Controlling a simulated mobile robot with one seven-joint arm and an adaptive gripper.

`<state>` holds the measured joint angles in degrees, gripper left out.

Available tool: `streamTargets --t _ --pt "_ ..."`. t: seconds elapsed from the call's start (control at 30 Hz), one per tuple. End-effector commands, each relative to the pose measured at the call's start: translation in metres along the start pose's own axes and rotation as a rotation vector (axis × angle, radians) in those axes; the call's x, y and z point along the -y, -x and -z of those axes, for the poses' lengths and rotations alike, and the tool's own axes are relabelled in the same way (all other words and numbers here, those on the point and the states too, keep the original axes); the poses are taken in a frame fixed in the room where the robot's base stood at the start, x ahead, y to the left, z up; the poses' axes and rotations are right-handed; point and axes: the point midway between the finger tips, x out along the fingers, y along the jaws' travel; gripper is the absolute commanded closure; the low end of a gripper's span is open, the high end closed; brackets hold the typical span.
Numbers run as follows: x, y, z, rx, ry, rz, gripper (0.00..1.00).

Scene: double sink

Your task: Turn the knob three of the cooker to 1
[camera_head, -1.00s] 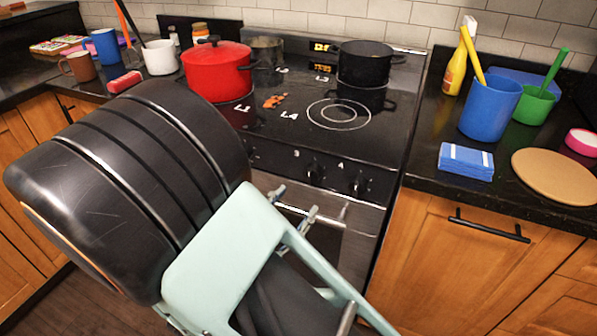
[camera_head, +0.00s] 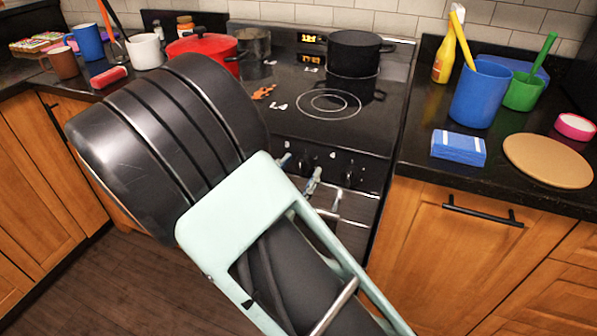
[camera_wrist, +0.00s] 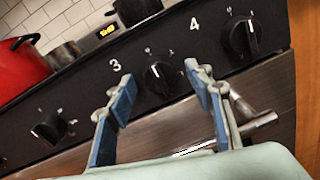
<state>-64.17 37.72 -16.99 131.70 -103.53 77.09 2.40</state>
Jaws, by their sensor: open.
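The cooker (camera_head: 300,108) has a black front panel with a row of knobs. In the wrist view, knob three (camera_wrist: 162,76) is black, sits beside the printed 3, and shows between and beyond my gripper's fingers. My gripper (camera_wrist: 160,100) is open, with blue pads on both fingers, and nothing is between them at the tips. Knob four (camera_wrist: 242,38) is to the right, close to the right finger. Another knob (camera_wrist: 48,128) is to the left. In the head view, my gripper (camera_head: 300,172) is in front of the panel, and my arm hides part of it.
A red pot (camera_head: 203,45) and a black pot (camera_head: 355,52) stand on the cooktop. The oven handle (camera_wrist: 262,120) runs below the knobs, close to the right finger. Right of the cooker, the counter holds a blue cup (camera_head: 480,95) and a blue sponge stack (camera_head: 458,146).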

Motion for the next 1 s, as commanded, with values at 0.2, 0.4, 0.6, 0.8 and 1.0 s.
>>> streamTargets --t 0.2,0.4,0.6,0.8,1.0 --pt "-0.0001 -0.0007 -0.0001 0.000 0.000 0.000 0.52" --pt "-0.0001 -0.0005 -0.0001 0.000 0.000 0.000 0.71" --pt "-0.0001 -0.0004 -0.0001 0.000 0.000 0.000 0.93" --pt "-0.0001 -0.0003 0.0002 -0.001 -0.010 0.000 0.94" --pt "0.0000 -0.0004 0.0011 -0.005 -0.074 0.001 0.94"
